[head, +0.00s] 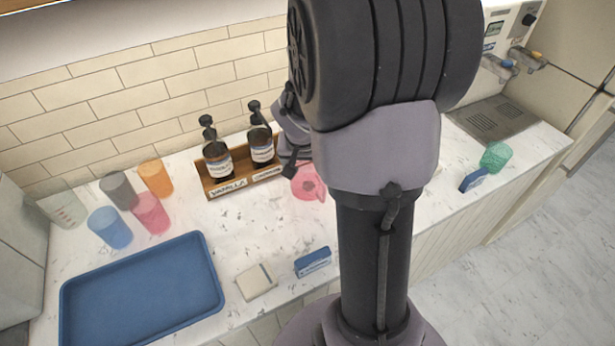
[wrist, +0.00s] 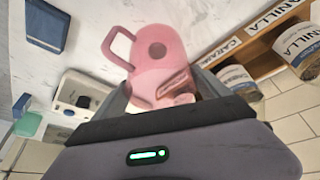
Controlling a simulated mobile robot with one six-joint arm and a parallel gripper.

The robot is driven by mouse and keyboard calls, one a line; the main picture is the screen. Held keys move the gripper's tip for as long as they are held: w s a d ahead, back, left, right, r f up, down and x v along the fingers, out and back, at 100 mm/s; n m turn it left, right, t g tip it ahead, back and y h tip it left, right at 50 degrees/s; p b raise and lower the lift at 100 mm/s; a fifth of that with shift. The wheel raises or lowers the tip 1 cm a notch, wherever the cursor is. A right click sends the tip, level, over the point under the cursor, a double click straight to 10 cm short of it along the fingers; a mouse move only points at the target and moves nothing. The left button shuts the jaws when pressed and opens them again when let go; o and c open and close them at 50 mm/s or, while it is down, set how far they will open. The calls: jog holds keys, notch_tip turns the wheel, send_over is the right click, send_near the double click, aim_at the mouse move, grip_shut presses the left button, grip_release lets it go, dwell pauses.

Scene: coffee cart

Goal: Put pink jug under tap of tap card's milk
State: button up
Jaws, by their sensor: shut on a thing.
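The pink jug (head: 307,183) is by the right end of the syrup rack, partly hidden by my arm in the head view. In the wrist view the pink jug (wrist: 118,42) shows its handle at the upper left. My gripper (wrist: 165,95) is shut on the jug; the exact contact is partly hidden. Two taps, one with a blue mark (head: 508,63) and one with a yellow mark (head: 536,55), stick out from the white dispenser (head: 510,22) at the upper right, above a grey drip tray (head: 495,118). A blue card stand (head: 474,180) is in front; its writing is unreadable.
A syrup rack (head: 243,179) holds two pump bottles against the wall. A green cup (head: 495,156) stands near the drip tray. A white device (wrist: 80,98) shows in the wrist view.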

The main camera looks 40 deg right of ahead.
notch_tip(320, 180, down, 4)
jog(key=shift+w+r+b, duration=0.1)
jog(key=shift+r+b, duration=0.1)
jog(key=shift+b, duration=0.7)
jog(key=shift+r, duration=0.15)
